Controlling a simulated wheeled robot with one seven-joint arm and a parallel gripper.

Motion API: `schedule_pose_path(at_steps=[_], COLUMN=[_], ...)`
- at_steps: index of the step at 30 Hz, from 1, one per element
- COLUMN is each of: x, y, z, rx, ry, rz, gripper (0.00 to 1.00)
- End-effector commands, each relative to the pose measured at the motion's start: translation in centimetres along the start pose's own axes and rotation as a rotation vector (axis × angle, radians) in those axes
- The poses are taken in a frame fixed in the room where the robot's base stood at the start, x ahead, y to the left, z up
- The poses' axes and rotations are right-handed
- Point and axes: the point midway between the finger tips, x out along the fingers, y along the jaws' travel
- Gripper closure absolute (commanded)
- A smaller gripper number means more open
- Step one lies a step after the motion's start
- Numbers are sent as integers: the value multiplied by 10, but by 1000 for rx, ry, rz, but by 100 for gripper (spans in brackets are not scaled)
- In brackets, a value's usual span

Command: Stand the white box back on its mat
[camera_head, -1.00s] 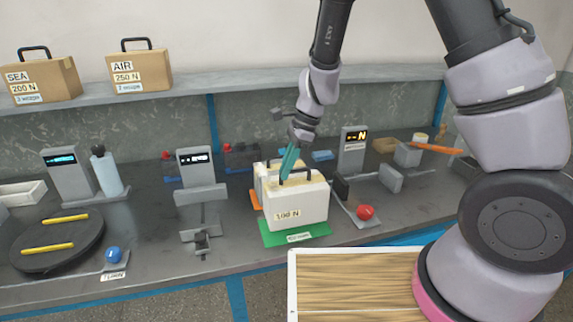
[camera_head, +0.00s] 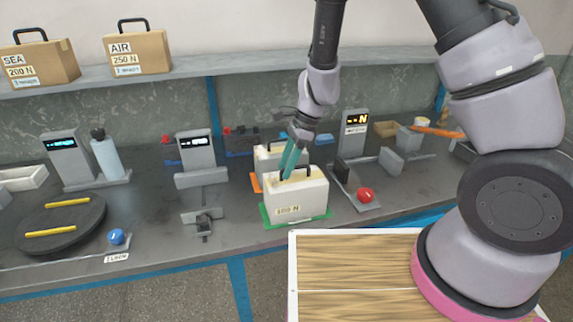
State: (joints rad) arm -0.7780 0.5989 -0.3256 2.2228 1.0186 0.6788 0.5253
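My gripper (camera_head: 290,165) comes down from above with teal fingers at the handle. It appears shut on the box by this handle, though the far finger is hidden.
A second white box (camera_head: 264,160) stands close behind on an orange mat (camera_head: 255,182). A red ball (camera_head: 366,195) and a grey display stand (camera_head: 354,138) are to the right. Another display stand (camera_head: 196,152) is to the left. A wooden-topped surface (camera_head: 350,262) lies in front.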

Motion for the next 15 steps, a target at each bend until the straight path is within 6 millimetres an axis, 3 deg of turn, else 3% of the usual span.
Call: schedule_pose_path(at_steps=[8, 15], x=[-2, -36], y=[0, -1], z=[1, 1], rx=[-1, -2], ry=[0, -1], rz=[-1, -5], gripper=[55, 55])
